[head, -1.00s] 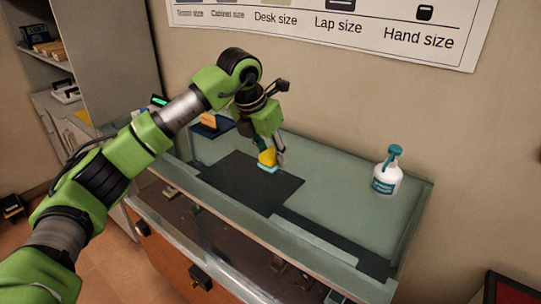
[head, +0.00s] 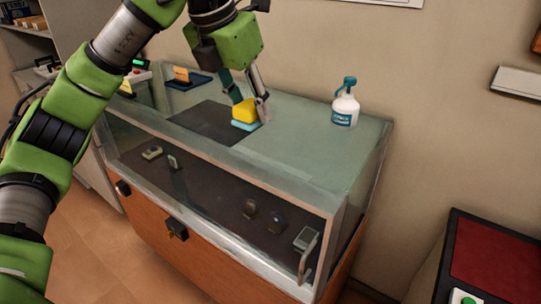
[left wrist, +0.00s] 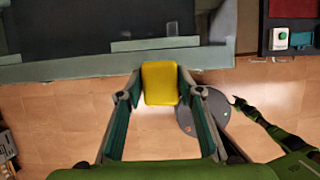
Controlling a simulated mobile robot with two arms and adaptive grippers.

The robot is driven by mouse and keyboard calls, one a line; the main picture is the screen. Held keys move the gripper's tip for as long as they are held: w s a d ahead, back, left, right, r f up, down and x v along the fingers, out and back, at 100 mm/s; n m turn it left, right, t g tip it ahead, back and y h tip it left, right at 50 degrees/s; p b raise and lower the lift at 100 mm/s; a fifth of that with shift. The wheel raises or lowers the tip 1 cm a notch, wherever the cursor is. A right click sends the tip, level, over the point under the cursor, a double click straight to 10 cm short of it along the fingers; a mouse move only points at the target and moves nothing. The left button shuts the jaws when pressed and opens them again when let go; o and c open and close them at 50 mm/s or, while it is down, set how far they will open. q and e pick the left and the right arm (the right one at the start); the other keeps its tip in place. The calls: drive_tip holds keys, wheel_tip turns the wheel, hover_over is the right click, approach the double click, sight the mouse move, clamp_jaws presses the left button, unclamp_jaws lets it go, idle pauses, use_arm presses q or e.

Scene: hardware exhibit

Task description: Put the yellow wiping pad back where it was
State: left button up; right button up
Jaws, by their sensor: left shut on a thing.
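The yellow wiping pad (head: 244,110), with a light blue underside, is held between the fingers of my left gripper (head: 250,104). In the head view it appears over the right edge of a dark mat (head: 205,123) on the glass-topped case (head: 300,139). I cannot tell whether it touches the top. The left wrist view shows the pad (left wrist: 160,83) squarely between both fingertips (left wrist: 160,92), overlapping the case's edge and the floor in the picture. My right gripper is not in view.
A white spray bottle with a teal head (head: 345,106) stands at the back right of the case top. A dark blue tray with an orange block (head: 182,75) is at the back left. The top between mat and bottle is clear. A red-topped stand (head: 495,252) is at lower right.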

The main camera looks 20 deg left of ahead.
use_arm(q)
drive_tip(key=w+a+f+p, duration=0.2)
drive_tip(key=w+f+p, duration=0.1)
drive_tip(key=w, duration=0.5)
drive_tip(key=p, duration=0.2)
approach(264, 139)
drive_tip(key=shift+w+d+f, duration=0.25)
drive_tip(key=shift+w+d, duration=0.25)
drive_tip(key=shift+d, duration=0.15)
drive_tip(key=shift+w+a+f, duration=0.1)
drive_tip(key=shift+w+f, duration=0.3)
drive_tip(key=shift+f, duration=0.1)
drive_tip(key=f, duration=0.1)
drive_tip(key=f+p, duration=0.1)
drive_tip(key=f, duration=0.1)
drive_tip(key=shift+w+f+p, duration=0.25)
drive_tip(key=shift+f+p, duration=0.1)
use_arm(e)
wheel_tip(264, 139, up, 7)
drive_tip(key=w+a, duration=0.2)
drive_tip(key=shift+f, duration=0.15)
use_arm(q)
drive_tip(key=shift+f, duration=0.2)
drive_tip(key=o, duration=1)
drive_tip(key=shift+c, duration=0.2)
drive_tip(key=shift+o, duration=0.5)
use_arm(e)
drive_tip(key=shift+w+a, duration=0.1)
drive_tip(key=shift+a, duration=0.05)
